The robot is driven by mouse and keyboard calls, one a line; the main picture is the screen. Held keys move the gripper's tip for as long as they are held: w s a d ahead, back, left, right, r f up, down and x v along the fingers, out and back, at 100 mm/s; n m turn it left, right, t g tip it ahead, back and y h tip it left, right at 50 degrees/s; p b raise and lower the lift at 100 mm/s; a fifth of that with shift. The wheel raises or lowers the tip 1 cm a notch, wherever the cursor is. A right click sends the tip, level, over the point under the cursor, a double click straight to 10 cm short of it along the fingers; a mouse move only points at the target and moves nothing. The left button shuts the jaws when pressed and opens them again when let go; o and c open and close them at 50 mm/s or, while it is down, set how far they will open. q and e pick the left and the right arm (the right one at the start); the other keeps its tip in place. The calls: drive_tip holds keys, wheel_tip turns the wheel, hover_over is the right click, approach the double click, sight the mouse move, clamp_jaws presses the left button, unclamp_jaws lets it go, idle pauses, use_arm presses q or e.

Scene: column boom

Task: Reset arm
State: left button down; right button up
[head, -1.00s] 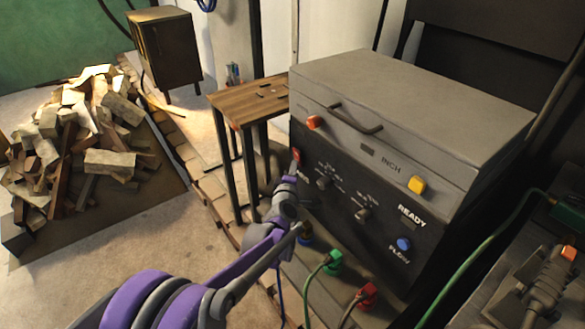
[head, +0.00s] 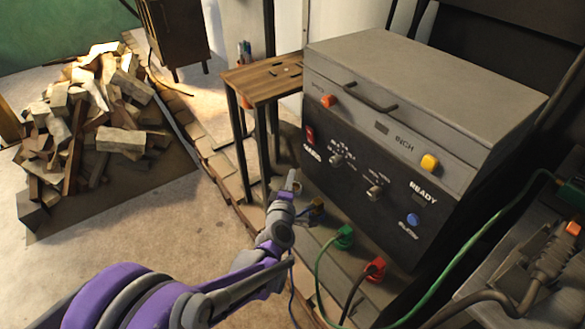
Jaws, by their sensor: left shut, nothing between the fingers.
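My left arm is purple and grey and comes in from the lower left. My left gripper (head: 291,181) is shut and empty. It is in front of the lower left part of the grey machine (head: 425,75), below its red switch (head: 310,135), with a visible gap between the fingertips and the switch. My right gripper is not in view.
The machine's dark front has knobs, a yellow button (head: 429,162) and a blue button (head: 413,220). Green (head: 343,236) and red (head: 375,268) plugs with cables sit below it. A small wooden table (head: 262,82) stands left of it. A rubble pile (head: 85,130) lies further left.

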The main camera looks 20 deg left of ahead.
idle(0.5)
use_arm(q)
drive_tip(key=s+d+m+g+h, duration=0.2)
drive_tip(key=s+d+m+h, duration=0.1)
drive_tip(key=s+m, duration=0.3)
drive_tip(key=s+d+m+g+h, duration=0.25)
drive_tip(key=s+m, duration=0.25)
drive_tip(key=s, duration=0.3)
drive_tip(key=s+a+f+m+g+y, duration=0.1)
drive_tip(key=s+a+f+m+g, duration=0.2)
drive_tip(key=s, duration=0.8)
drive_tip(key=s+a+f+m+g+y, duration=0.2)
drive_tip(key=s+f+m+g, duration=0.2)
drive_tip(key=s, duration=0.7)
wheel_tip(320, 180, up, 25)
drive_tip(key=p, duration=2.2)
drive_tip(key=shift+w, duration=0.4)
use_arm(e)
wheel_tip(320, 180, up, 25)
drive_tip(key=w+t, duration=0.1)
use_arm(q)
drive_tip(key=shift+t, duration=0.25)
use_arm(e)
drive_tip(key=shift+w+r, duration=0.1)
